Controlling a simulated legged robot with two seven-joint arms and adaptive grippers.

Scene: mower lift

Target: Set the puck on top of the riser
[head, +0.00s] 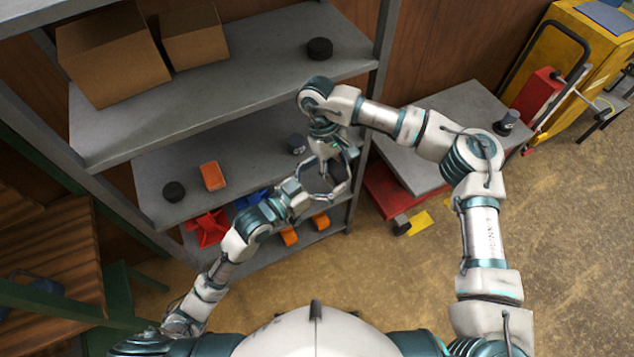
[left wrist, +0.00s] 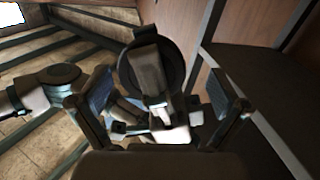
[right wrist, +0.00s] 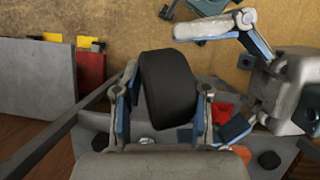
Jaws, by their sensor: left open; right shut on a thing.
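A thick black puck (right wrist: 169,88) sits between the fingers of my right gripper (right wrist: 165,115), which is shut on it. In the head view my right gripper (head: 328,160) is in front of the shelf rack, and the puck in it is hard to make out. My left gripper (head: 322,180) is open just beside it; its spread fingers also show in the left wrist view (left wrist: 165,105). A dark round shape (left wrist: 178,62), likely the puck, shows beyond them. I cannot tell surely which thing is the riser.
Black round pieces stand on the top shelf (head: 320,49) and middle shelf (head: 174,191). A small dark cylinder (head: 297,145) stands near my right gripper. An orange block (head: 212,176) and cardboard boxes (head: 108,52) share the rack.

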